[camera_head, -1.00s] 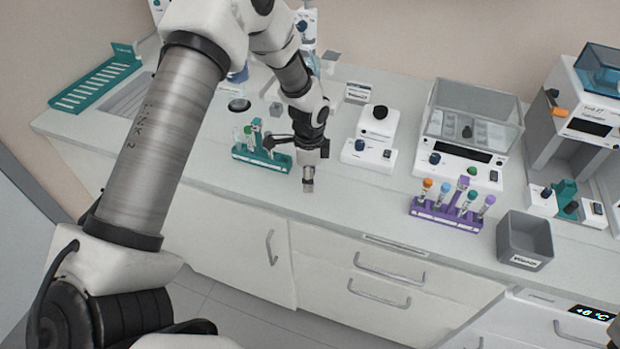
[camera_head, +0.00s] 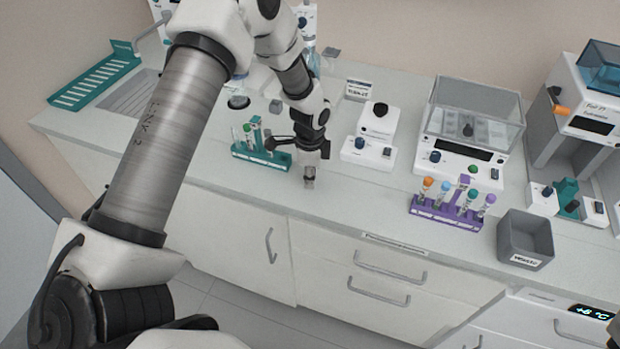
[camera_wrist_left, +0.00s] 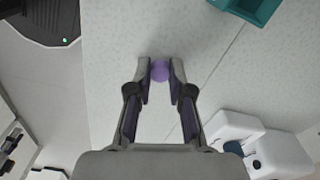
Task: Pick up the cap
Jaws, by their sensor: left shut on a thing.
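My left gripper (camera_head: 309,182) points down at the front part of the bench, between the teal tube rack and the white device with a black knob. In the left wrist view its two fingers (camera_wrist_left: 160,72) are closed on a small round purple cap (camera_wrist_left: 160,71), held between the fingertips. In the head view the cap is hidden or too small to make out. The height of the fingertips above the bench is hard to tell. My right gripper is not in view.
The teal rack (camera_head: 247,154) with tubes stands left of the gripper. The white device (camera_head: 369,152) stands to the right. Further right are a purple rack (camera_head: 432,211) with several capped tubes and an open grey bin (camera_head: 525,239). The bench's front edge is close.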

